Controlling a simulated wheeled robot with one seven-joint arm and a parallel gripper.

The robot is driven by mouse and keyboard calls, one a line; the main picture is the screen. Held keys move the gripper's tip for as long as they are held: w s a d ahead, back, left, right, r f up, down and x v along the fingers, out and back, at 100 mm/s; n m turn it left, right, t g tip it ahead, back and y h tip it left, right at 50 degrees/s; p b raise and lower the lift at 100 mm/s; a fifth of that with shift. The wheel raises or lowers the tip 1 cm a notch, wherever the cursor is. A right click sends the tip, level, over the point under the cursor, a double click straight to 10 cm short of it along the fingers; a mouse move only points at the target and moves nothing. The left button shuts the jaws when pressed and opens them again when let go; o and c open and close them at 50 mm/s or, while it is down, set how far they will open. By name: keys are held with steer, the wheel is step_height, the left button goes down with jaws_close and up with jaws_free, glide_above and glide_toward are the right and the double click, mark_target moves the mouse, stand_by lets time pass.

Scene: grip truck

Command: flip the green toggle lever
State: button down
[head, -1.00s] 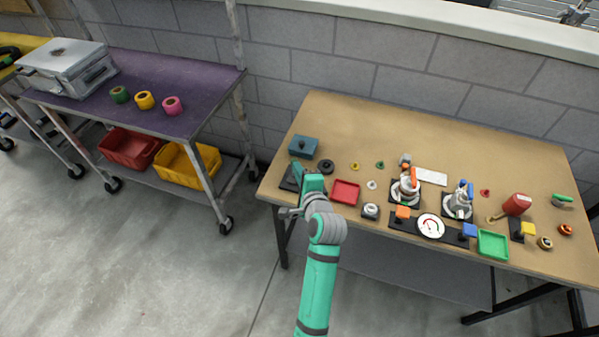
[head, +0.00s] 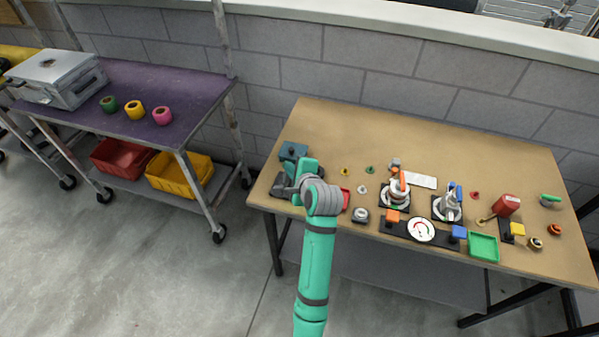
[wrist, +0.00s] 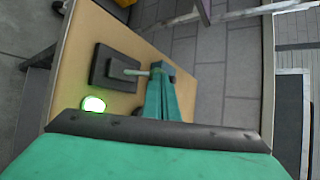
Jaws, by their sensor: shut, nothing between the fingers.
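In the wrist view, a square black base plate (wrist: 101,66) lies on the tan table with a thin pale-green lever (wrist: 134,72) standing out from it. My gripper (wrist: 161,72) is shut and empty, its fingertips at the lever's free end; whether they touch cannot be told. Beside the plate, a small round lamp (wrist: 93,104) glows white-green. In the head view, the black base (head: 281,188) is at the table's front left corner, partly hidden by my arm, and the lever cannot be made out.
A red tray (head: 346,199) is partly hidden behind my arm. Gauges, knobs and a green tray (head: 484,246) fill the table's right side. A purple cart (head: 185,110) stands left, with a floor gap between.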

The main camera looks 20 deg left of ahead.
steer(key=shift+w+d, duration=0.1)
steer(key=shift+w, duration=0.05)
steer(key=shift+s, duration=0.2)
steer(key=shift+s+f, duration=0.25)
steer(key=shift+s, duration=0.3)
steer(key=r+v, duration=0.1)
steer(key=v, duration=1.3)
steer(key=shift+w, duration=0.4)
steer(key=shift+f, duration=0.15)
